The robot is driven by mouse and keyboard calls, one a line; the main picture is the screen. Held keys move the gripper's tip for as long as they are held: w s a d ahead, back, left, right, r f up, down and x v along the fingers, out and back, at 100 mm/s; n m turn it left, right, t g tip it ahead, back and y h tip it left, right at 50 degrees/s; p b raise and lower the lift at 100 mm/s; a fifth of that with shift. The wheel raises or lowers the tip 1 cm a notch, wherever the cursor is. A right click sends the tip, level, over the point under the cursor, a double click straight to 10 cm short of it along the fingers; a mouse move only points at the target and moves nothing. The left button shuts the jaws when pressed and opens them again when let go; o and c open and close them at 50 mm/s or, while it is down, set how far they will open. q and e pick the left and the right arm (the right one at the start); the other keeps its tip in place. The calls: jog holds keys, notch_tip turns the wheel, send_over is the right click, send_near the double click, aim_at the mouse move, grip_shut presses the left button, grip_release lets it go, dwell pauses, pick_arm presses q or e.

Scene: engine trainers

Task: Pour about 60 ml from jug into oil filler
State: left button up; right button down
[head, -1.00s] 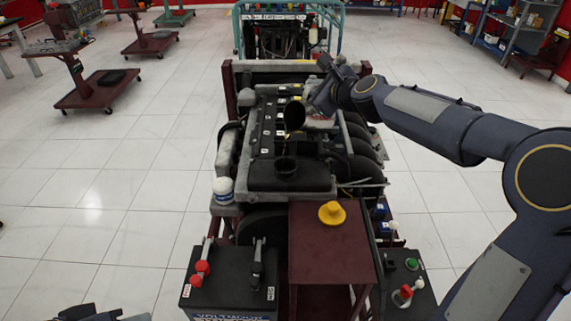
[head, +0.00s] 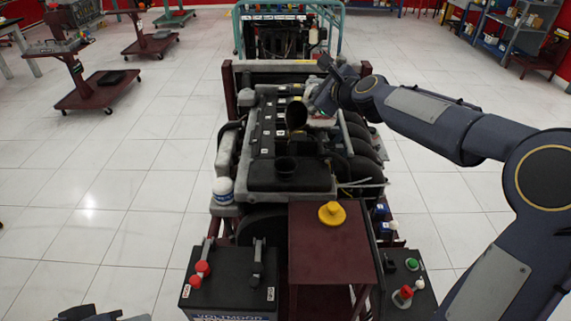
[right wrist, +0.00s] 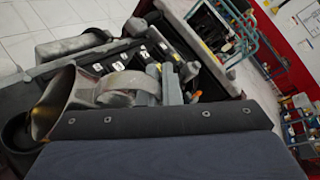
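No stream of oil is discernible. My left gripper (head: 100,314) is only partly visible at the bottom left edge.
A yellow cap (head: 332,213) sits on the dark red stand (head: 330,250) before the engine. A black battery (head: 232,283) with red and black terminals is front left.

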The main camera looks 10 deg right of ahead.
jog(key=shift+s+a+n, duration=0.15)
jog(key=shift+a+n, duration=0.05)
jog(key=shift+n, duration=0.1)
dwell(1.2)
jog(key=shift+d+r, duration=0.15)
jog(key=shift+d, duration=0.1)
jog(key=r+m+p, duration=0.1)
jog(key=p, duration=0.1)
jog(key=w+d+r+m+y+p, duration=0.1)
jog(key=p, duration=0.1)
jog(key=shift+w+d+r, duration=0.1)
jog(key=shift+d+r, duration=0.05)
jog(key=shift+d, duration=0.1)
jog(key=shift+w+d+f+m+g+b, duration=0.15)
jog(key=shift+f+m+g+b, duration=0.1)
jog(key=shift+f, duration=0.3)
jog(key=shift+s+d+f+m+g+b, duration=0.15)
jog(key=shift+f+m, duration=0.1)
jog(key=shift+f, duration=0.3)
jog(key=shift+w+f+y, duration=0.1)
jog(key=shift+f+y, duration=0.1)
jog(key=shift+y, duration=0.2)
